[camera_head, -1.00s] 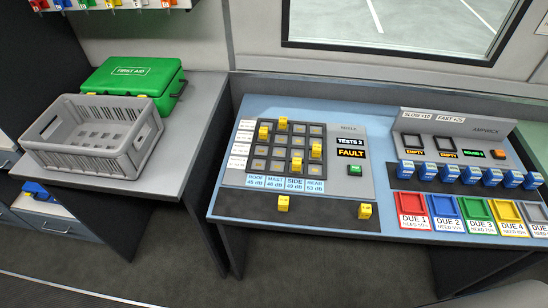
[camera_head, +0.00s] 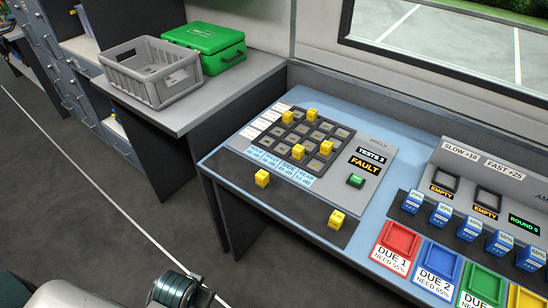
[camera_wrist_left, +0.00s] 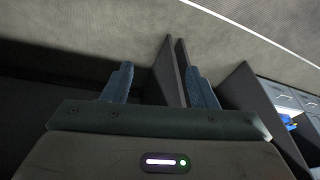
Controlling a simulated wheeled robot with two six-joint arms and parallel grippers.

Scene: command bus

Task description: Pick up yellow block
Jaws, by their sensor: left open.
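Yellow blocks show in the head view. Two loose ones stand on the dark front strip of the blue desk: one at the left (camera_head: 262,178) and one at the right (camera_head: 336,219). Several more sit in the button grid panel, including one near its back edge (camera_head: 312,114) and one near its front (camera_head: 298,152). My left gripper (camera_wrist_left: 156,67) is open and empty in the left wrist view, its two blue-grey fingers apart, with grey floor and dark panels beyond. No yellow block shows in that view. My right gripper is in neither view.
The blue desk (camera_head: 222,160) also holds a green button (camera_head: 355,181), colored trays such as the red one (camera_head: 396,243), and a row of blue blocks. A grey crate (camera_head: 190,84) and green first aid case (camera_head: 214,40) stand on the side table (camera_head: 255,65). Floor left of the desk is clear.

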